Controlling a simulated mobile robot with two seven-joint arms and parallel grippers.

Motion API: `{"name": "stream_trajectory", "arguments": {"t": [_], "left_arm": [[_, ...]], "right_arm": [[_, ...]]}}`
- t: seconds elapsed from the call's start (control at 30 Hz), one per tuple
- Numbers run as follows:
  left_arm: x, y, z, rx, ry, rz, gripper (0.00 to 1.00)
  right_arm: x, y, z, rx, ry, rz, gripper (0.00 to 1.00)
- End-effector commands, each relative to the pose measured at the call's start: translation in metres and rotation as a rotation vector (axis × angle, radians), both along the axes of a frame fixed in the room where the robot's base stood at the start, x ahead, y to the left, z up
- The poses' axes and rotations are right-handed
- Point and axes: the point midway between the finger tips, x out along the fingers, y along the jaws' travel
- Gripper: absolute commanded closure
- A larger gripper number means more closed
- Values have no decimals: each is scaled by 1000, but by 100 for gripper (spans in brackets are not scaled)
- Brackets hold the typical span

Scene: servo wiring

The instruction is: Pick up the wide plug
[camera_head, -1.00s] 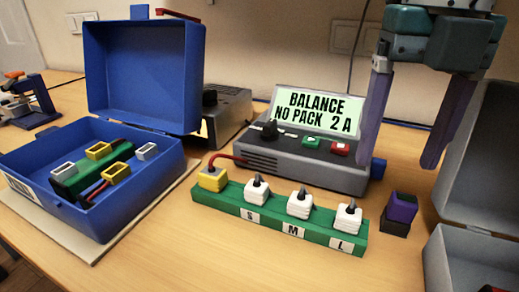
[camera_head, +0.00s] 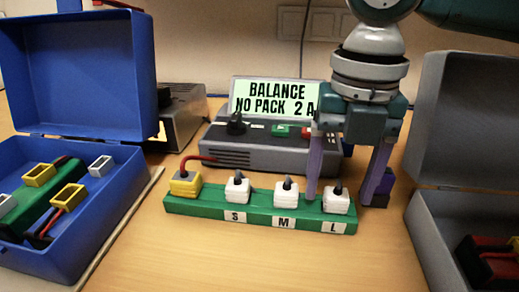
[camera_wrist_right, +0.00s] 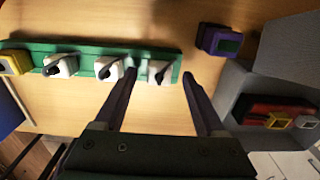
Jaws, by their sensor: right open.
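A green rail (camera_head: 255,217) lettered S, M and L holds three white plugs with dark cable stubs. The white plug at L (camera_head: 336,202) stands upright at the right end; it also shows in the right wrist view (camera_wrist_right: 159,72). The plugs at M (camera_head: 286,191) and S (camera_head: 237,190) stand left of it. The frames do not clearly show which is widest. My right gripper (camera_head: 341,195) is open and points down, one finger on each side of the L plug in both views (camera_wrist_right: 160,76). Contact and exact height cannot be told. My left gripper is out of view.
A yellow plug (camera_head: 185,185) with a red cable is at the rail's left end. The charger (camera_head: 262,153) stands behind, its display (camera_head: 277,98) reading BALANCE NO PACK 2 A. An open blue case (camera_head: 112,215) is left, an open grey case (camera_head: 440,225) right. A purple block (camera_wrist_right: 219,40) is beside the rail.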

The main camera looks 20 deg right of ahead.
Motion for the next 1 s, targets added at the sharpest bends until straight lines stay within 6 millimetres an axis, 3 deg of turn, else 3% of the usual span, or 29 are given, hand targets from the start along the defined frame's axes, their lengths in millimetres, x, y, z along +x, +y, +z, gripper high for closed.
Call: {"name": "stream_trajectory", "arguments": {"t": [0.3, 0.9, 1.0], "left_arm": [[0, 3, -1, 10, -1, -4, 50], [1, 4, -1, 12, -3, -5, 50], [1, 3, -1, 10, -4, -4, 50]], "right_arm": [[0, 0, -7, -1, -2, 1, 29], [0, 0, -7, -1, -2, 0, 96], [0, 0, -7, -1, -2, 0, 100]]}}
